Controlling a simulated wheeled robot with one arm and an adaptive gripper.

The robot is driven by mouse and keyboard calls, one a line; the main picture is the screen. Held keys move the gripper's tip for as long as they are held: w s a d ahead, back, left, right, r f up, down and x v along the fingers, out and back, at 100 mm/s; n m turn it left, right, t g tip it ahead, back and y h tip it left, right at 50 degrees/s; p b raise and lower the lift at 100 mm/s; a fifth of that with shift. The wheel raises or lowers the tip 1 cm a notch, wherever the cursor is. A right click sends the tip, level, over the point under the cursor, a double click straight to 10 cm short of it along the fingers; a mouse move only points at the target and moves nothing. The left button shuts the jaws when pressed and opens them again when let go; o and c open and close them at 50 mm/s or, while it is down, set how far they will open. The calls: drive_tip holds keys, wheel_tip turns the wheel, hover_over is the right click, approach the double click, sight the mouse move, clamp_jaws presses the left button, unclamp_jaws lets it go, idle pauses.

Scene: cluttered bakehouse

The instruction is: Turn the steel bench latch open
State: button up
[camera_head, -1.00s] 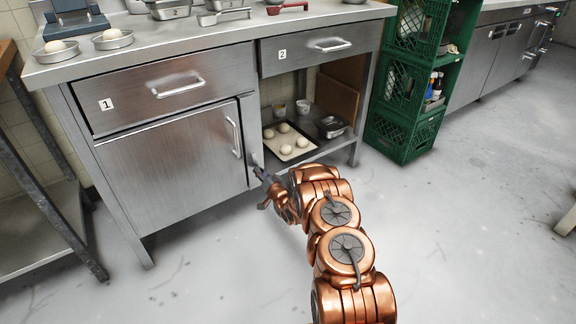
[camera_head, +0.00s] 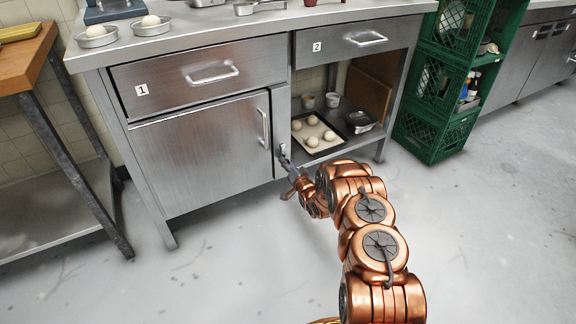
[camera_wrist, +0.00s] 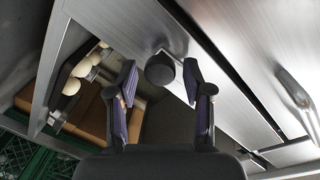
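The steel bench (camera_head: 205,140) has a closed door under drawer 1. On the post right of that door is the latch (camera_head: 283,149), small and partly covered by my gripper in the head view. In the wrist view its dark round knob (camera_wrist: 160,69) shows end-on against the steel post. My gripper (camera_head: 287,163) is at the post, low in front of the bench. In the wrist view my gripper (camera_wrist: 160,80) is open, with one finger on each side of the knob. I cannot tell whether either finger touches it. The latch's turn angle is not clear.
The door handle (camera_head: 263,128) is just left of the latch. Right of the post is an open bay with a tray (camera_head: 333,144) of dough balls and a metal pan (camera_head: 360,121). Green crates (camera_head: 433,135) stand farther right. The floor in front is clear.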

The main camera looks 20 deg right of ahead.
idle(0.3)
drive_tip(key=shift+s+d+r, duration=0.1)
drive_tip(key=shift+s+r, duration=0.05)
drive_tip(key=shift+s, duration=1.85)
drive_tip(key=shift+s+d+r, duration=0.1)
drive_tip(key=shift+s+d, duration=0.05)
drive_tip(key=shift+s, duration=1.85)
drive_tip(key=shift+s+d+r, duration=0.1)
drive_tip(key=shift+s+r, duration=0.05)
drive_tip(key=shift+s, duration=1.85)
